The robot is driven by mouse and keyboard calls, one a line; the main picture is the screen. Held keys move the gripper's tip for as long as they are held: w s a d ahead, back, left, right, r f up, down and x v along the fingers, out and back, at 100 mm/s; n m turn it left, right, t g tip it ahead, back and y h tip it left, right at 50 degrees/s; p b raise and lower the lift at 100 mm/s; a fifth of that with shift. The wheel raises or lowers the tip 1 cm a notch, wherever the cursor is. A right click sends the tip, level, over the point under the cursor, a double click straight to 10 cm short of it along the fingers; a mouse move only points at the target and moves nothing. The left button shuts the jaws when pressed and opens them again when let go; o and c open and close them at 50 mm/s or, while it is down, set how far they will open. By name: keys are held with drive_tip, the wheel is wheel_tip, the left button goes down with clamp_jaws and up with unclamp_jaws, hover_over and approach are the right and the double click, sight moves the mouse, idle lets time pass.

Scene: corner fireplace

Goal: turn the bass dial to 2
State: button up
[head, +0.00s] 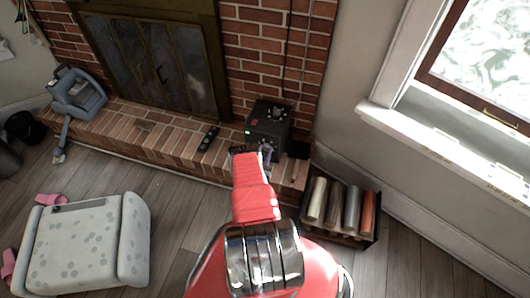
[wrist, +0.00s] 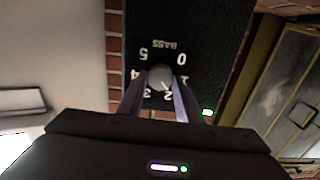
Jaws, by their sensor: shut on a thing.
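The bass dial (wrist: 160,75) is a round pale knob on a black panel, under the word BASS, which appears upside down in the wrist view. Numbers 0 to 5 ring it. A thin mark on the knob appears to point toward the 2, at the lower right of the knob. My gripper (wrist: 160,93) has its two purple fingers on either side of the knob, shut on it. In the head view the black speaker box (head: 267,125) stands on the brick hearth, with my gripper (head: 264,154) at its near face; the dial is hidden there.
A black remote (head: 208,139) lies on the hearth left of the box. A rack of rolls (head: 340,209) stands on the floor to the right. A spotted ottoman (head: 85,245) is at lower left, and a blue-grey device (head: 77,93) sits at the hearth's left end.

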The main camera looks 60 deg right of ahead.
drive_tip(key=shift+m, duration=1.7)
drive_tip(key=o, duration=1)
drive_tip(key=shift+o, duration=0.2)
drive_tip(key=shift+a, duration=0.1)
drive_tip(key=s+a, duration=0.2)
drive_tip(key=a, duration=1.1)
drive_tip(key=shift+a, duration=0.2)
